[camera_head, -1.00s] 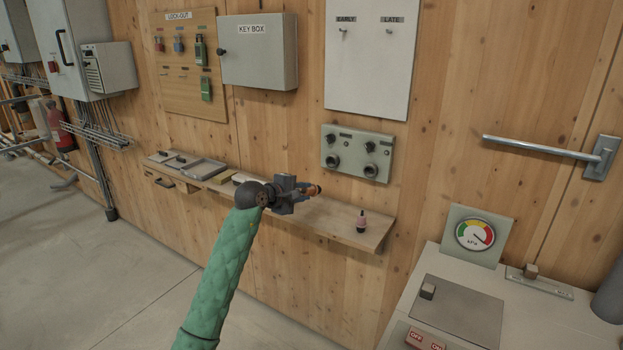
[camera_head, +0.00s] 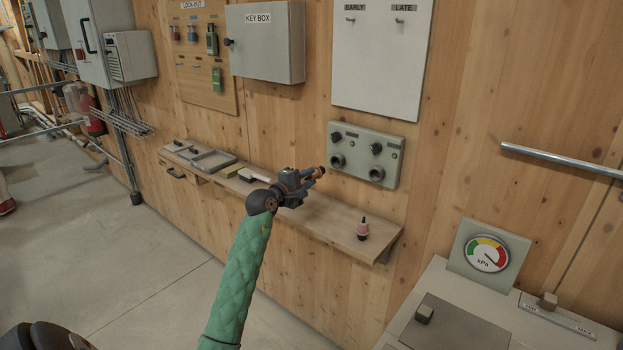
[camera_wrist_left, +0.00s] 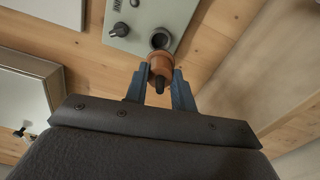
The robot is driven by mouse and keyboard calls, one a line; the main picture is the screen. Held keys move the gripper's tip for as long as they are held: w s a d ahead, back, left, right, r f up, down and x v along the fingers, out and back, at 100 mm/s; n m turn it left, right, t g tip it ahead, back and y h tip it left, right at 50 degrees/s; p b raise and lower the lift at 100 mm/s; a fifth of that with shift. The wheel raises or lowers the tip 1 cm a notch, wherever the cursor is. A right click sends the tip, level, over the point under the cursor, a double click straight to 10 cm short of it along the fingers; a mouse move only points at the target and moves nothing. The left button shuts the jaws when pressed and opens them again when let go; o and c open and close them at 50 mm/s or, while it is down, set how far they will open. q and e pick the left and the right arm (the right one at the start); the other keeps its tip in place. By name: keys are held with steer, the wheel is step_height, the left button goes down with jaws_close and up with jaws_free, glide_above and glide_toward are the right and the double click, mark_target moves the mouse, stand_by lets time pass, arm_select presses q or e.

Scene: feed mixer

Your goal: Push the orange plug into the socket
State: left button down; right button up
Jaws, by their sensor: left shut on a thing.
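The orange plug (camera_head: 319,172) is held between the fingers of my left gripper (camera_head: 308,175), above the wooden shelf. It also shows in the left wrist view (camera_wrist_left: 160,67), with the blue fingers (camera_wrist_left: 160,90) shut on its sides. The grey socket panel (camera_head: 394,154) on the wall has two round dark sockets, a left one (camera_head: 338,160) and a right one (camera_head: 376,173). In the head view the plug is just left of the left socket. In the wrist view a socket opening (camera_wrist_left: 161,40) lies just beyond the plug's front; a small gap seems to remain. My right gripper is not in view.
A pink, dark-tipped plug (camera_head: 362,231) stands on the shelf (camera_head: 335,222). Trays (camera_head: 213,161) lie at the shelf's left end. A key box (camera_head: 266,45) and a white board (camera_head: 382,60) hang above. A cabinet with a gauge (camera_head: 487,254) stands at right.

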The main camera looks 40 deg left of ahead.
mark_target(320, 172)
arm_select(q)
steer(key=shift+s, duration=0.1)
steer(key=shift+w+d, duration=0.1)
steer(key=shift+w, duration=0.9)
steer(key=shift+w+b, duration=0.3)
steer(key=shift+w, duration=0.05)
steer(key=shift+w+d+f, duration=0.1)
steer(key=shift+w, duration=1.1)
steer(key=shift+w+b, duration=0.3)
steer(key=shift+w, duration=0.15)
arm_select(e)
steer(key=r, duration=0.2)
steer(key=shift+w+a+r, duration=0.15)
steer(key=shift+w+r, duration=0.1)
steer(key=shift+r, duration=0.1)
